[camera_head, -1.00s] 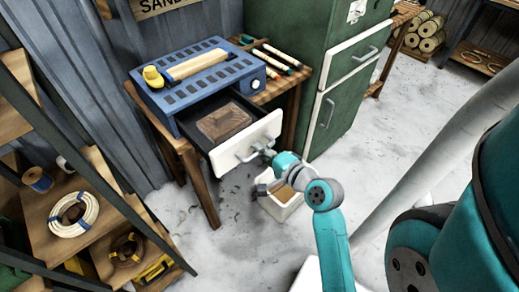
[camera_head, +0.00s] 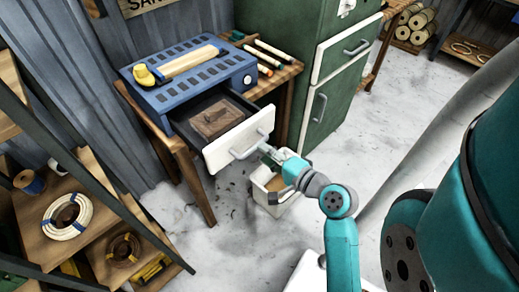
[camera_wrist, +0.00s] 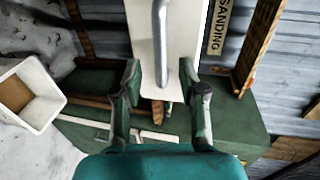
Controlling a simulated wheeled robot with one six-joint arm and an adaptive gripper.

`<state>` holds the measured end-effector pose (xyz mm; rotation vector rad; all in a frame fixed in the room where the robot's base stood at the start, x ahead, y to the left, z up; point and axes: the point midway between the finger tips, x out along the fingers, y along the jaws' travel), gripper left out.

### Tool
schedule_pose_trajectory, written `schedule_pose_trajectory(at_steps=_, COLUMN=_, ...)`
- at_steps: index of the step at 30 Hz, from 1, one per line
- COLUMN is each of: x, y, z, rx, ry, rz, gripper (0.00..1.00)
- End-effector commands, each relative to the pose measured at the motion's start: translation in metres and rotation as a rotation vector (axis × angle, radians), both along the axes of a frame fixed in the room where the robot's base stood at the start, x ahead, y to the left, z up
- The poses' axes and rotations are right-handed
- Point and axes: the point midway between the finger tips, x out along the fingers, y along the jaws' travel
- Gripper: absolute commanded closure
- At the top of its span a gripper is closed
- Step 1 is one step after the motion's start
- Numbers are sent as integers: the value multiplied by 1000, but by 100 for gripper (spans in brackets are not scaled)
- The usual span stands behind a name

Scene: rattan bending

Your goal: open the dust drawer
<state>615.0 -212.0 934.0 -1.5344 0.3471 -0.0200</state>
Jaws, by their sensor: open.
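The dust drawer (camera_head: 258,130) is pulled out of the blue sanding unit (camera_head: 165,97), and its dark inside shows a brown block or pile (camera_head: 217,118). Its white front carries a grey bar handle (camera_head: 240,154). My gripper (camera_head: 268,150) is just in front of the drawer front, near the handle's right end. In the wrist view my open gripper (camera_wrist: 160,78) has one finger on each side of the handle (camera_wrist: 159,40), which shows between them against the white front (camera_wrist: 142,35). I cannot tell whether the fingers touch the handle.
A white bin (camera_head: 272,192) stands on the floor below my gripper. A green cabinet (camera_head: 300,80) is close behind on the right. A wooden table (camera_head: 190,165) carries the unit, and a shelf with coils (camera_head: 66,217) is at left.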

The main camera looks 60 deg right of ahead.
Motion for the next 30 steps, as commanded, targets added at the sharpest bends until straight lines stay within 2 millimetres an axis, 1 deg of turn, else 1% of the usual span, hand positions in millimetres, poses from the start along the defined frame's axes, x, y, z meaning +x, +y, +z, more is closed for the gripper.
schedule_pose_trajectory(at_steps=1, x=-6, y=0, z=0, rx=2, ry=0, rz=-5, gripper=59)
schedule_pose_trajectory(at_steps=3, x=-11, y=1, z=2, rx=2, ry=1, rz=-3, gripper=59)
schedule_pose_trajectory(at_steps=9, x=-19, y=4, z=4, rx=1, ry=0, rz=-1, gripper=59)
schedule_pose_trajectory(at_steps=30, x=-18, y=6, z=2, rx=-4, ry=1, rz=7, gripper=59)
